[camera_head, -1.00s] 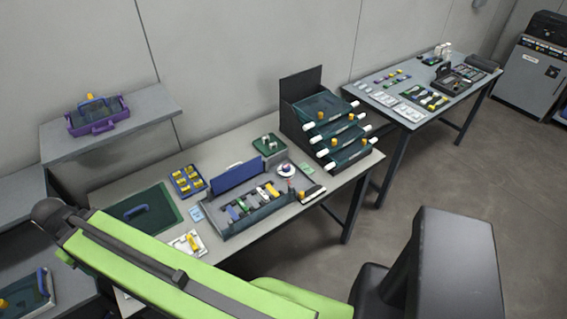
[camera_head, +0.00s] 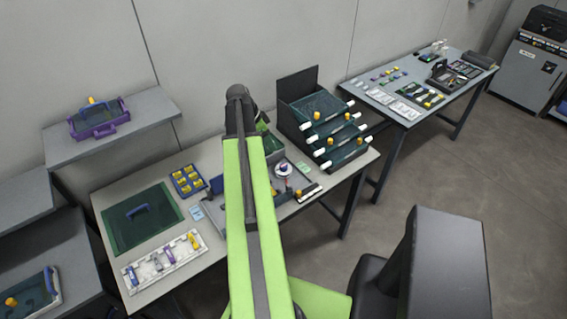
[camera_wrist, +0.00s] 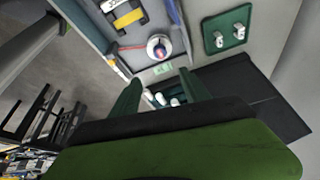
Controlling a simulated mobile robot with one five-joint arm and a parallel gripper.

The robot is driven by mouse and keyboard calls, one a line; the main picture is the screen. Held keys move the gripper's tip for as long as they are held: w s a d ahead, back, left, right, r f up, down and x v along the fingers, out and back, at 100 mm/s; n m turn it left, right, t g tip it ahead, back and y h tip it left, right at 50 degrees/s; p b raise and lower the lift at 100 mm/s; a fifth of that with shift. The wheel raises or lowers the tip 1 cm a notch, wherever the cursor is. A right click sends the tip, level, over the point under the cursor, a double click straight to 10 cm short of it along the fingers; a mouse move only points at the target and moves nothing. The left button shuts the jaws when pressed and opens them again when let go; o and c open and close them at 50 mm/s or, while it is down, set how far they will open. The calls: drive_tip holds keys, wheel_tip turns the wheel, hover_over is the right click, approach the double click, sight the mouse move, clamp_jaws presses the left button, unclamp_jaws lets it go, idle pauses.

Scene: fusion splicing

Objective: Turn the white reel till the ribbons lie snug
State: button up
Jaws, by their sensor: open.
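The white reel (camera_head: 284,169) sits at the right end of a grey tray on the near table, partly clear of my arm. It also shows in the wrist view (camera_wrist: 157,46), a white disc with a small red and purple piece at its middle. My gripper (camera_wrist: 160,88) is open, its two dark green fingers apart with nothing held. The reel lies beyond the fingertips, apart from them. My arm hides much of the tray in the head view.
A dark rack of sloping green trays (camera_head: 320,125) stands right of the reel. A green board (camera_wrist: 227,31) with two pale pieces lies near the reel. A white tray (camera_head: 130,282) and a green mat (camera_head: 115,217) lie left on the table.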

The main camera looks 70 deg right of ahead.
sight(284, 165)
drive_tip(key=b+x, duration=0.7)
drive_tip(key=x, duration=0.1)
drive_tip(key=b+x, duration=0.8)
drive_tip(key=shift+w+a+f, duration=0.1)
drive_tip(key=shift+f, duration=0.3)
drive_tip(key=shift+f+b, duration=0.3)
drive_tip(key=shift+b, duration=0.05)
drive_tip(key=shift+r, duration=0.1)
